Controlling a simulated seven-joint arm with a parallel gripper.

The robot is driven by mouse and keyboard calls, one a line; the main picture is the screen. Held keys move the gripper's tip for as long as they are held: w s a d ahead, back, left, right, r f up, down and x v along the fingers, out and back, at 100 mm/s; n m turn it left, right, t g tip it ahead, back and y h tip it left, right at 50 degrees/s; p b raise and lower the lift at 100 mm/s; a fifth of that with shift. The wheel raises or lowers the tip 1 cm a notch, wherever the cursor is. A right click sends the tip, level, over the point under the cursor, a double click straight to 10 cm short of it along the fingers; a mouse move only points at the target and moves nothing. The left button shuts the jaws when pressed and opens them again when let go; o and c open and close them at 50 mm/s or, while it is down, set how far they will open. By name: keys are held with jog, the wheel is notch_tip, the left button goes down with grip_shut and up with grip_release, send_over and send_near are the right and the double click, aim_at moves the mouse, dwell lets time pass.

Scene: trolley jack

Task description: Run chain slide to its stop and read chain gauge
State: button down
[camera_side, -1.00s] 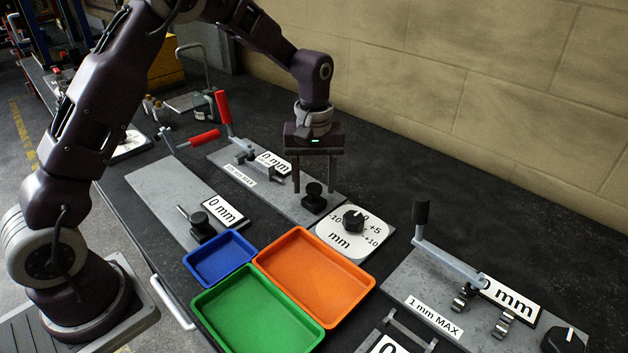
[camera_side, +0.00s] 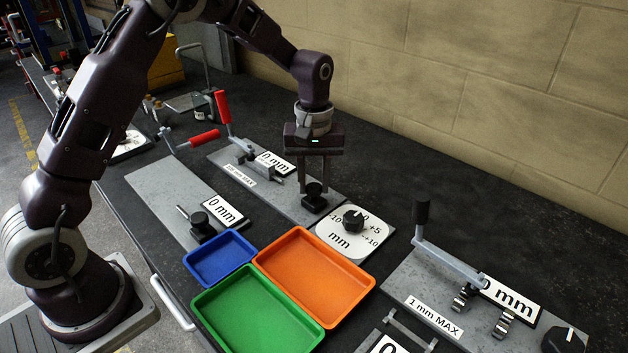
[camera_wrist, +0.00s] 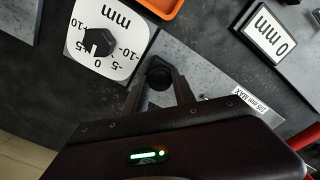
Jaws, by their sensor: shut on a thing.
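My gripper (camera_side: 314,188) points down and is shut on a black knob (camera_side: 314,203) at the right end of a grey slide plate (camera_side: 222,158). In the wrist view the knob (camera_wrist: 158,74) sits between the two fingertips. The plate carries a bracket-like metal fitting, a white label (camera_side: 240,175) that reads 105 mm MAX in the wrist view (camera_wrist: 258,98), and a gauge card (camera_side: 273,163) reading 0 mm, partly covered by the fitting. I cannot tell from any marking which plate is the chain slide.
A dial (camera_side: 340,241) marked in mm stands right beside the knob. A second plate (camera_side: 160,190) with a 0 mm card (camera_side: 222,211) lies to the left. Blue (camera_side: 240,238), orange (camera_side: 365,283) and green (camera_side: 300,333) trays sit in front. A crank plate (camera_side: 400,285) is at right.

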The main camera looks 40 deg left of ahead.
dwell(0.8)
jog(key=shift+a, duration=2.8)
jog(key=c, duration=1)
grip_release()
notch_tip(320, 180, up, 7)
jog(key=shift+r, duration=0.1)
